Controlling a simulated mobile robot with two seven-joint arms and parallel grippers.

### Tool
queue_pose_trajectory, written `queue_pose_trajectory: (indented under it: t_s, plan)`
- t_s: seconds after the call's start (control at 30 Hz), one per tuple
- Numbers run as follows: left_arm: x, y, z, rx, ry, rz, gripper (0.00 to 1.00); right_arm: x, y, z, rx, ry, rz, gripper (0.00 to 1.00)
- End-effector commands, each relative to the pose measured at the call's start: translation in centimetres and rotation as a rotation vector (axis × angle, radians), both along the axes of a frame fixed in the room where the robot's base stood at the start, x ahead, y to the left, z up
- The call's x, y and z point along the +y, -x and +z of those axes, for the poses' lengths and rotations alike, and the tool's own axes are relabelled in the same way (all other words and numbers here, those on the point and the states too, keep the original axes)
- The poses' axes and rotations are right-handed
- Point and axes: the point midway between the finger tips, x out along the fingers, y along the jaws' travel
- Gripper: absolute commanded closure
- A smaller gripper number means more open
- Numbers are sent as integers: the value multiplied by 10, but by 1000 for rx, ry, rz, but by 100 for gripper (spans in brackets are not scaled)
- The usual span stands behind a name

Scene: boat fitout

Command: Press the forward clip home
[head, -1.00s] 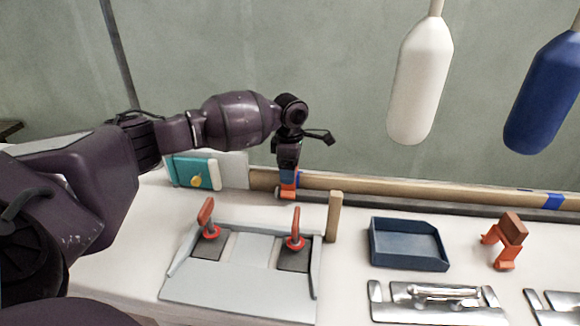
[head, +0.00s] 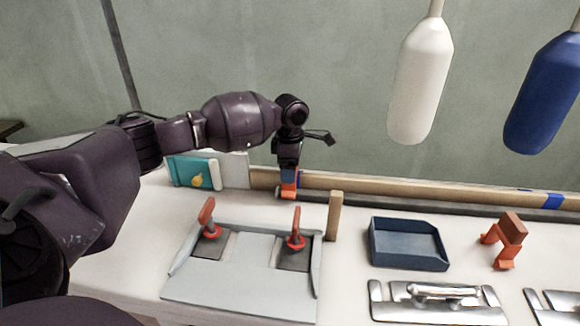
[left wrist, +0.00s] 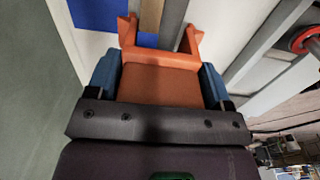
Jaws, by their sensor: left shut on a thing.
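An orange clip (head: 289,189) is held by my left gripper (head: 288,176), which points down at the back of the bench. In the left wrist view the orange clip (left wrist: 160,84) fills the space between the blue fingertips (left wrist: 160,88). Its two prongs point away from the gripper, toward either side of a wooden strip (left wrist: 151,18) with blue tape (left wrist: 148,40). Whether the clip touches or is seated on the strip I cannot tell. The wooden rail (head: 400,190) runs along the back of the bench. My right gripper is not in view.
A second orange clip with a brown top (head: 506,240) stands at the right. A blue tray (head: 408,264), an upright wooden post (head: 334,216) and a grey panel with red levers (head: 240,285) are in front. White (head: 420,80) and blue fenders (head: 543,95) hang above.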

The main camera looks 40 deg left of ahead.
Motion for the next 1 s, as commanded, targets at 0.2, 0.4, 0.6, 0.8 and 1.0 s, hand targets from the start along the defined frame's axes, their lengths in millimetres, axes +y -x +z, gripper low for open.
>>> queue_pose_trajectory:
  t_s: [0.2,0.4,0.6,0.8,1.0]
  plan:
    - [-1,1,-6,5,1,-1,62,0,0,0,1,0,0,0]
    - [-1,1,-9,6,1,-1,62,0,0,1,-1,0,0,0]
    - [-1,1,-11,8,1,0,62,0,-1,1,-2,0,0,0]
    - [0,2,-13,8,1,0,62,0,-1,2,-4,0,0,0]
    - [0,2,-16,9,1,0,62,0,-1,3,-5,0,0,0]
